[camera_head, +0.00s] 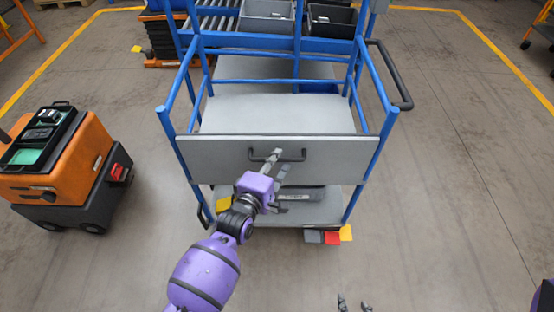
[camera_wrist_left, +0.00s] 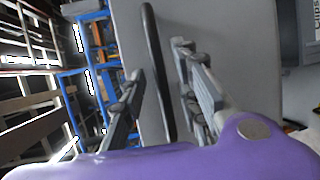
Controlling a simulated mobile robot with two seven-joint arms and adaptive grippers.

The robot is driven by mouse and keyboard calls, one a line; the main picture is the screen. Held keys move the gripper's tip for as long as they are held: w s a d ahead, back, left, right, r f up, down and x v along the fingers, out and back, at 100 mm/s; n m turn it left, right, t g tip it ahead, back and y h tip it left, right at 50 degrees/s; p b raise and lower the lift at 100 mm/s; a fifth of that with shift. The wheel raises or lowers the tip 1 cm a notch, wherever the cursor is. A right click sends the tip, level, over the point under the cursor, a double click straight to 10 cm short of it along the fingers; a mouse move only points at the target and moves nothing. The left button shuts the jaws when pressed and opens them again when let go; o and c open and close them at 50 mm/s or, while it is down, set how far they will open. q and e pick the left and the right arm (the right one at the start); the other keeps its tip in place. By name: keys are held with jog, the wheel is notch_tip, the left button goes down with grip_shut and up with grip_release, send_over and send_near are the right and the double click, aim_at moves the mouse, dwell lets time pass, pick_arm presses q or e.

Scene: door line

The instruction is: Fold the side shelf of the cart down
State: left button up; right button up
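The blue-framed cart (camera_head: 292,45) stands ahead of me. A flat grey panel (camera_head: 218,158) spans its near side and faces me, with a black bar handle (camera_head: 292,156) at its middle; I take it for the side shelf. My left gripper (camera_head: 274,177) is at the handle. In the left wrist view, its two fingers (camera_wrist_left: 160,98) are open, one on each side of the handle (camera_wrist_left: 155,65), with gaps showing. The panel (camera_wrist_left: 235,50) is behind them. Only the fingertips of my right gripper (camera_head: 354,304) show at the bottom edge, apart and empty.
An orange and black wheeled unit (camera_head: 68,170) with a tray on top stands left of the cart. Grey and black bins (camera_head: 266,15) are behind the cart. Coloured pads (camera_head: 330,237) show at its near right foot.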

pick_arm(q)
jog(key=shift+w+d+f, duration=0.1)
jog(key=shift+w+d, duration=0.15)
jog(key=shift+w, duration=0.35)
grip_shut()
